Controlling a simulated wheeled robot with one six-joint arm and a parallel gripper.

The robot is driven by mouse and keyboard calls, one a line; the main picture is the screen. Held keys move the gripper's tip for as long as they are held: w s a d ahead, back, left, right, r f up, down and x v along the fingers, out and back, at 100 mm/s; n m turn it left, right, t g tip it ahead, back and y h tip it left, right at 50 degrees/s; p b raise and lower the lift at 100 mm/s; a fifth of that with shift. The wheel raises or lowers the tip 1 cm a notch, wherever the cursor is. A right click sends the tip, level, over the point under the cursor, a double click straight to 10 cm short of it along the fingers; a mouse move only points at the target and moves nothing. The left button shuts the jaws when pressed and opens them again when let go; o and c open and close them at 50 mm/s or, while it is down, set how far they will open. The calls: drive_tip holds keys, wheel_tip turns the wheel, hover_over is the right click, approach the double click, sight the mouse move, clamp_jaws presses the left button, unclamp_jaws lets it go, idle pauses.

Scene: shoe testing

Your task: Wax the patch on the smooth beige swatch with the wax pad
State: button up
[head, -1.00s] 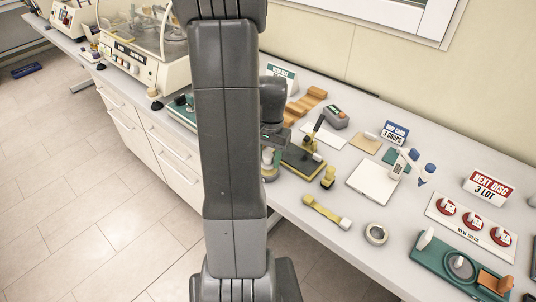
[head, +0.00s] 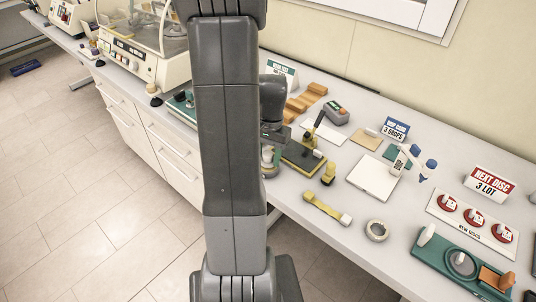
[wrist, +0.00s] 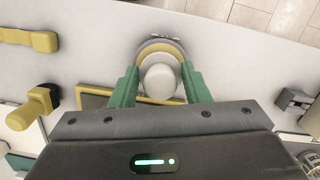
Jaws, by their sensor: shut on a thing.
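My gripper (wrist: 158,72) has its green fingers shut on a round, pale grey knob with a yellow ring around its base, which I take to be the wax pad (wrist: 160,78). In the head view, my arm hides much of the gripper, and the held pad (head: 267,158) shows only in part, at the table's front edge. A flat tan piece, likely the smooth beige swatch (head: 362,140), lies farther back to the right, apart from the gripper. No patch can be made out on it.
A dark yellow-edged tray (head: 301,163) lies just right of the gripper. A small yellow-based tool (head: 328,175), a yellow strip (head: 322,206), a white plate (head: 373,179) and a tape ring (head: 377,230) stand nearby. Orange wavy blocks (head: 306,100) lie behind.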

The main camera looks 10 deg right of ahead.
drive_tip(key=shift+f+b, duration=0.35)
drive_tip(key=shift+f, duration=0.15)
idle(1.1)
drive_tip(key=shift+r, duration=0.1)
drive_tip(key=shift+r+p, duration=2.7)
drive_tip(key=shift+r, duration=0.8)
drive_tip(key=shift+f, duration=0.1)
